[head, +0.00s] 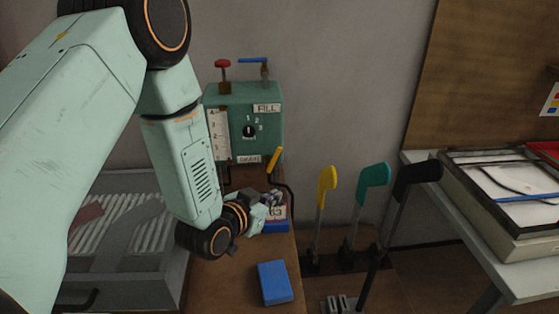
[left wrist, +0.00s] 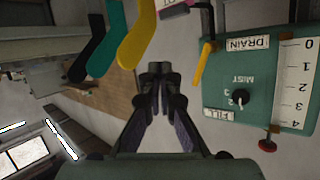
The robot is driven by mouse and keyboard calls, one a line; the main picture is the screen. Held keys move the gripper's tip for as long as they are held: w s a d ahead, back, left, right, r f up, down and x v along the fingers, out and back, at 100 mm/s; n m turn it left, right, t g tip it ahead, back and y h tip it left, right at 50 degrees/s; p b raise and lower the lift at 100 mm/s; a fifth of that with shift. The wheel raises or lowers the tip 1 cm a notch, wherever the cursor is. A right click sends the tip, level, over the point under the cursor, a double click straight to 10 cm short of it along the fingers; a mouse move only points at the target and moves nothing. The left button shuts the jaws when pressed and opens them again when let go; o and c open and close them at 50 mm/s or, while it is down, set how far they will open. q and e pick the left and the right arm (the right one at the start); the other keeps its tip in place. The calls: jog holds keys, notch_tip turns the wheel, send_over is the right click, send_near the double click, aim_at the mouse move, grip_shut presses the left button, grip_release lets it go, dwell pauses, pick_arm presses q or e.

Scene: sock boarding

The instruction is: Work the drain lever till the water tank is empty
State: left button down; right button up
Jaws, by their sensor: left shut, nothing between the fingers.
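The water tank (head: 268,133) is a green box on the wooden bench, with a dial, a FILL label and a white gauge strip (head: 218,133). I cannot make out a water level. The drain lever (head: 273,160) has a yellow handle and sits by the DRAIN label at the tank's lower edge. In the left wrist view, which is upside down, the tank (left wrist: 222,130) and the drain lever (left wrist: 203,65) are to the right of my fingers. My left gripper (head: 277,199) is shut and empty, below the lever and apart from it. My right gripper is not in view.
A red knob (head: 222,64) and a blue-handled valve (head: 254,60) top the tank. A blue box (head: 275,283) lies on the bench. Yellow (head: 327,185), teal (head: 372,180) and black (head: 417,174) sock shapes stand on the right. A numbered card (head: 278,212) is by my gripper.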

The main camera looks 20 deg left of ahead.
aim_at(274, 158)
pick_arm(q)
jog(key=w+d+m+t+y, duration=0.1)
jog(key=w+m+t+y, duration=0.1)
jog(key=w+m, duration=1.4)
jog(key=s+a+m, duration=0.1)
jog(key=s+a+r+m, duration=0.1)
jog(key=s, duration=0.1)
jog(key=s+a+r+m, duration=0.1)
jog(key=shift+s+a+r+p, duration=0.1)
jog(key=shift+s+a+p, duration=0.05)
jog(key=shift+s+p, duration=0.15)
jog(key=shift+w, duration=0.1)
